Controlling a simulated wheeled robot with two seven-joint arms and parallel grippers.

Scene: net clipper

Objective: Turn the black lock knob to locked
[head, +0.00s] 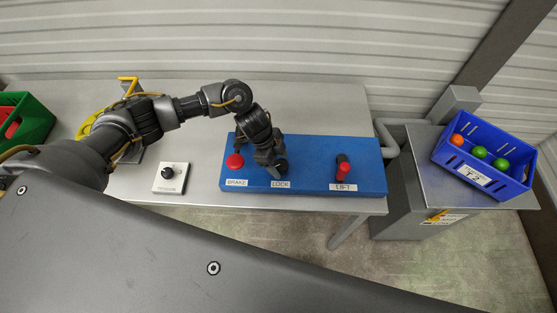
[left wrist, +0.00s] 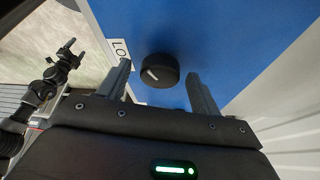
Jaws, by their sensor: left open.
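The black lock knob (head: 281,165) sits on the blue panel (head: 310,181) above the LOCK label (head: 281,184). In the left wrist view the knob (left wrist: 160,69) is round with a white pointer mark on its face. My left gripper (head: 272,168) is over the panel at the knob, its fingers open. In the wrist view one finger is on each side of the knob, with a visible gap on both sides. My right gripper (left wrist: 72,47) shows small at the left of the wrist view, its fingers apart and empty.
A red BRAKE button (head: 235,161) is left of the knob and a red LIFT lever (head: 343,169) is to the right. A white box with a black dial (head: 168,177) stands left of the panel. A blue crate (head: 484,157) holds coloured balls at the right.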

